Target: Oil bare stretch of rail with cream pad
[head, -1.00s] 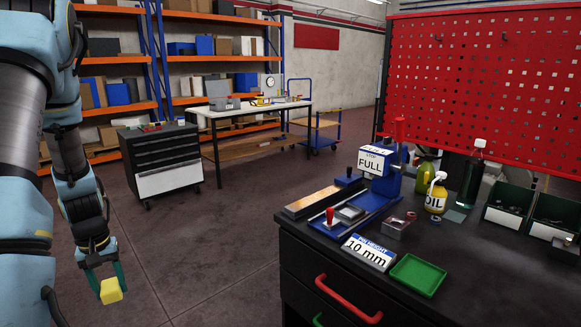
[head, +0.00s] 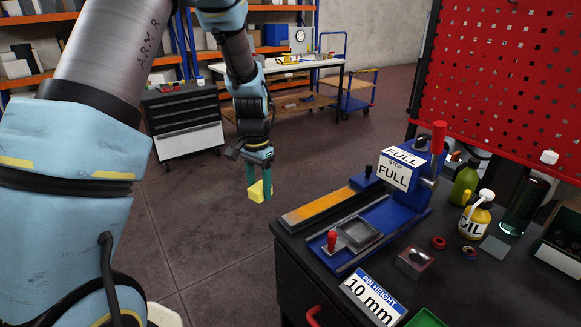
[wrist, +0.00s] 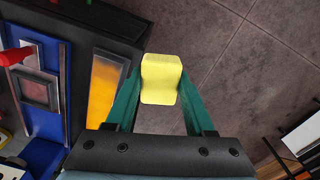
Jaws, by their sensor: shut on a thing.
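My gripper (head: 260,176) is shut on a pale yellow block, the cream pad (head: 258,192), between green fingers. It hangs in the air over the floor, just left of the black bench (head: 296,258). In the wrist view the pad (wrist: 161,80) sits between the fingertips, apart from the bench. A long metal strip (head: 318,208), partly orange, lies along the bench's left side; it also shows in the wrist view (wrist: 103,90). Beside it a blue fixture (head: 383,222) carries a small grey tray and red knob. I cannot tell which stretch of rail is bare.
A blue block marked FULL (head: 398,176) stands behind the strip. A red pegboard (head: 510,90) rises behind.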

